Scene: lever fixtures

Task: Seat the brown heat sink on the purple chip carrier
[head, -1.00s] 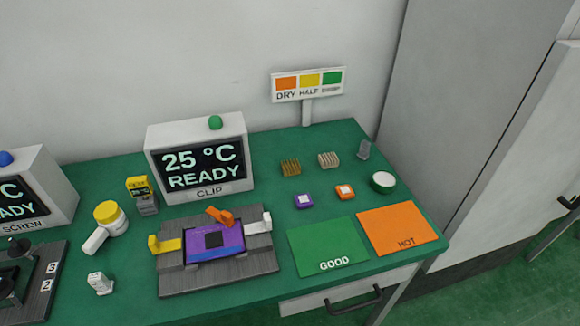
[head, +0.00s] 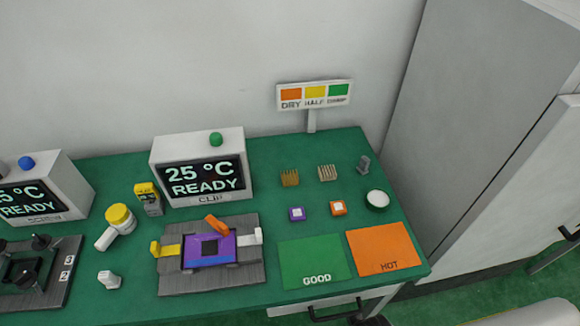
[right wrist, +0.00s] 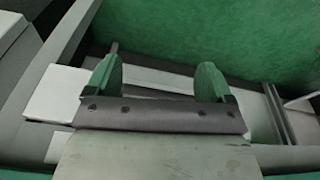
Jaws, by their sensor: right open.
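The brown finned heat sink (head: 289,178) stands on the green table behind a small purple block with a white top (head: 297,214); the two are apart. A larger purple board (head: 222,246) with a dark square in its middle sits in the grey clip fixture (head: 180,284), between a yellow lever (head: 168,250) and a white lever (head: 253,237). An orange lever (head: 216,225) slants up at its back. I cannot tell which purple piece is the carrier. My right gripper (right wrist: 158,82) is open and empty in the right wrist view. My left gripper is not in view.
A paler heat sink (head: 327,172), a grey piece (head: 363,165), an orange block (head: 338,208) and a round white-topped dish (head: 377,199) stand nearby. Green GOOD (head: 312,258) and orange HOT (head: 380,245) pads lie in front. The CLIP display (head: 200,176) reads 25 °C READY.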

